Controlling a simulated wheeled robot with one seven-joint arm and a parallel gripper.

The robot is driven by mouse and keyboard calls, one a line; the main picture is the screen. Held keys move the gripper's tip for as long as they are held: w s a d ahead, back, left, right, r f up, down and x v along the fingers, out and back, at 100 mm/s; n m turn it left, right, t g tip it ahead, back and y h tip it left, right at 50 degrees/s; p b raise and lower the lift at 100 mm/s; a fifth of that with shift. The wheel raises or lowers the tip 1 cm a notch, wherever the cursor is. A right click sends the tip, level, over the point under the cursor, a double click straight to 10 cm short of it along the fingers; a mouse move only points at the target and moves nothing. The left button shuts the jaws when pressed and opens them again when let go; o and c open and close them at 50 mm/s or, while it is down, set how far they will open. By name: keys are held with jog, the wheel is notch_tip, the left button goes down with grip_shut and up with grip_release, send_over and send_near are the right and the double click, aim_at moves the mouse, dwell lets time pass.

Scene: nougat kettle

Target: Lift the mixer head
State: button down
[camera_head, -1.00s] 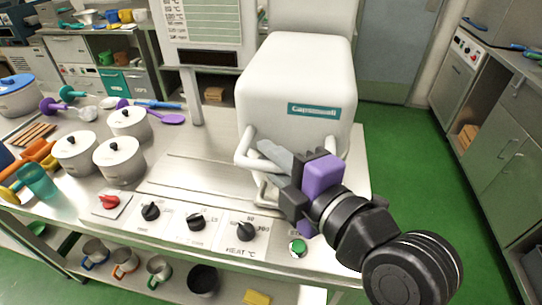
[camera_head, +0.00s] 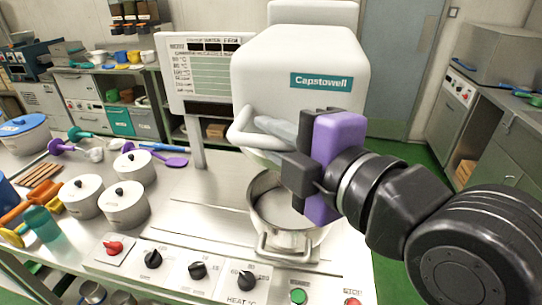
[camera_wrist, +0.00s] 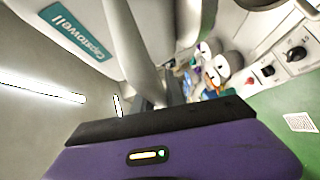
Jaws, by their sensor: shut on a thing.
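The mixer head (camera_head: 275,75) is a large white rounded block with a teal "Capstowell" label. It is raised above the steel kettle (camera_head: 263,210), whose open top shows beneath it. A white looped handle (camera_head: 238,133) sticks out from the front of the head. My gripper (camera_head: 262,132) has a purple and black body and grey fingers, and it is shut on this handle. In the wrist view, the head (camera_wrist: 25,25) fills the upper left and the handle bar (camera_wrist: 130,40) runs down to my fingers. The exact finger contact is partly hidden.
The steel counter (camera_head: 185,215) has a front panel with several black knobs, a red knob (camera_head: 113,247) and a green button (camera_head: 298,296). A sign board (camera_head: 205,70) stands behind. Green floor lies at the right.

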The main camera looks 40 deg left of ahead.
jog(key=shift+r, duration=0.5)
jog(key=shift+f, duration=0.1)
jog(key=c, duration=1.4)
grip_release()
jog(key=shift+o, duration=0.2)
jog(key=b+v, duration=0.2)
jog(key=v, duration=0.6)
